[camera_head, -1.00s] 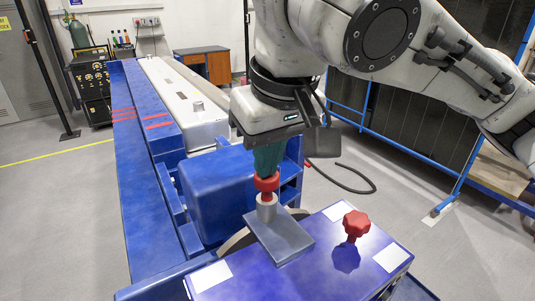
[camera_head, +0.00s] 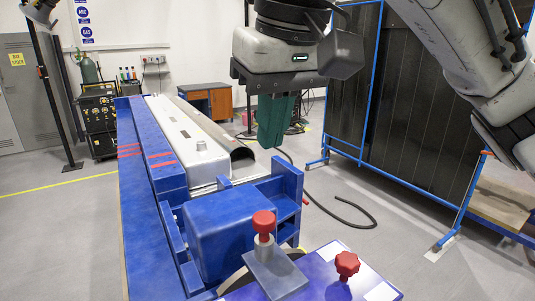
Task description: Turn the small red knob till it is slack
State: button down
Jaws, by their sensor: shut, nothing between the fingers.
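A small red knob (camera_head: 264,222) sits on a grey post on a grey plate (camera_head: 276,276) at the lower middle. A second red knob (camera_head: 347,264), star-shaped, stands to its right on the blue-purple panel (camera_head: 321,286). My gripper (camera_head: 269,144) hangs above and beyond the small knob, clear of it, with its teal fingers pointing down. The fingers are together and hold nothing.
A blue block (camera_head: 225,232) stands left of the small knob, and a blue bracket (camera_head: 283,200) rises behind it. A long blue beam (camera_head: 138,215) runs away at the left. A black hose (camera_head: 335,212) lies on the grey floor at the right.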

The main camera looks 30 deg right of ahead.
aim_at(347, 263)
jog(key=k, duration=1)
